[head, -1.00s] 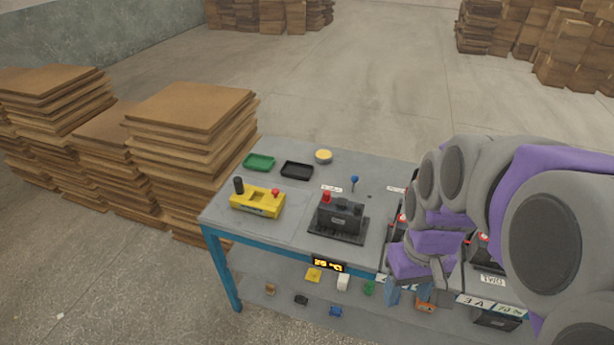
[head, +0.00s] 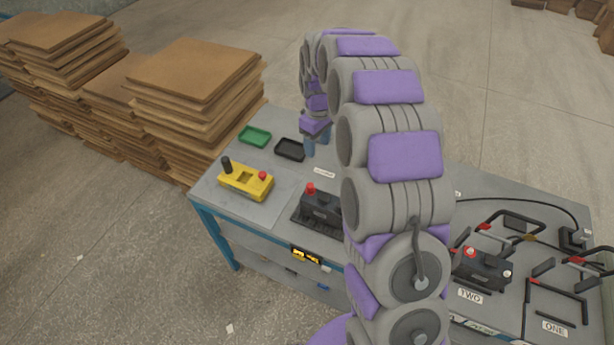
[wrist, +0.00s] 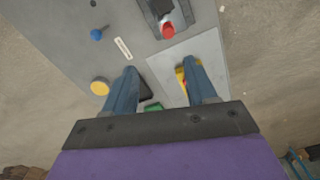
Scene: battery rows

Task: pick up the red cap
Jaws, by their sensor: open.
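The red cap (head: 310,188) sits on top of a dark battery (head: 322,208) on the table. It also shows near the top of the wrist view (wrist: 168,30), ahead of the fingers. My gripper (head: 310,148) is open and empty, above the back of the table near the black tray, apart from the cap. In the wrist view its two blue fingers (wrist: 160,72) are spread. My arm hides part of the battery in the head view. A second red piece (head: 263,176) is on the yellow device (head: 240,182) to the left.
A green tray (head: 255,136) and a black tray (head: 290,150) lie at the back left of the table. A yellow disc (wrist: 100,87) and a blue knob (wrist: 96,34) show in the wrist view. Another battery (head: 485,270) stands at right. Stacked boards (head: 190,85) are left.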

